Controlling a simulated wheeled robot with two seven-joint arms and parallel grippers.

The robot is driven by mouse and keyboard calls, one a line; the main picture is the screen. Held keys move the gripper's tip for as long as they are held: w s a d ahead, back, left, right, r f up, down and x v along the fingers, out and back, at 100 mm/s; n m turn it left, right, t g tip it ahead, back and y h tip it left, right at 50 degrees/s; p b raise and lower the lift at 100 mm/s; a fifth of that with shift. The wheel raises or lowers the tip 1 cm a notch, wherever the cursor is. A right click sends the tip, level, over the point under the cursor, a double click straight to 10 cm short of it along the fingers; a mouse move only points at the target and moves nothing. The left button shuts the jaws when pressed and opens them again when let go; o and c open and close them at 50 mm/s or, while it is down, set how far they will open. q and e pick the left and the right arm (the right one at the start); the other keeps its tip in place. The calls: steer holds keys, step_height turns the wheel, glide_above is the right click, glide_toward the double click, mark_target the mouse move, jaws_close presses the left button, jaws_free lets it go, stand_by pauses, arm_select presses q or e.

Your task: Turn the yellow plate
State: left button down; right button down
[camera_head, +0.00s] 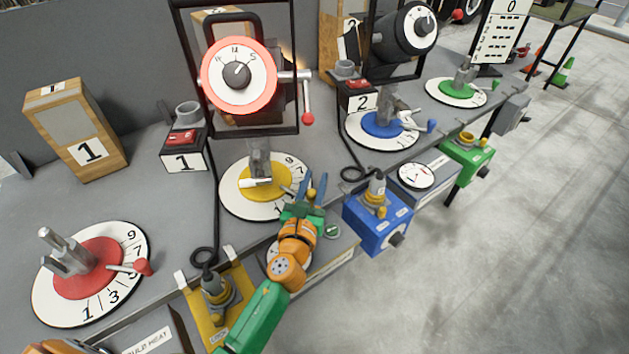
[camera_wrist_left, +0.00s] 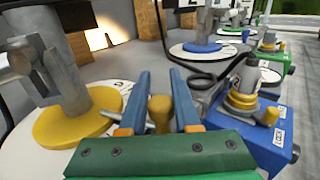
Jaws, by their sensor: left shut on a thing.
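The yellow plate (camera_head: 252,187) is a yellow disc on a white numbered dial, with a grey upright post at its centre. It also shows at the left of the left wrist view (camera_wrist_left: 62,128). A metal rod with a yellow knob (camera_wrist_left: 160,113) sticks out from the plate toward my left gripper (camera_head: 313,188). The gripper comes in from the front, at the right edge of the dial. Its blue fingers (camera_wrist_left: 159,95) are shut on the yellow knob, one on each side of it. My right gripper is not in view.
A red plate (camera_head: 92,262) with a red-knobbed handle is at the left, a blue plate (camera_head: 385,124) and green plate (camera_head: 458,95) at the right. A black frame holds a red-rimmed dial (camera_head: 236,77) behind. Yellow and blue boxes (camera_head: 372,215) line the front edge; open floor lies right.

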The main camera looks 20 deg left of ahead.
mark_target(307, 192)
arm_select(q)
steer(key=shift+s, duration=0.1)
steer(key=s+m+h+p, duration=0.1)
steer(key=h, duration=0.1)
steer(key=s+m+h, duration=0.1)
steer(key=h, duration=0.1)
steer(key=shift+s+a+m+p, duration=0.3)
steer(key=shift+s+a+p, duration=0.05)
steer(key=shift+a, duration=0.05)
steer(key=shift+s+h, duration=0.25)
steer(key=shift+h, duration=0.05)
steer(key=c, duration=0.6)
jaws_free()
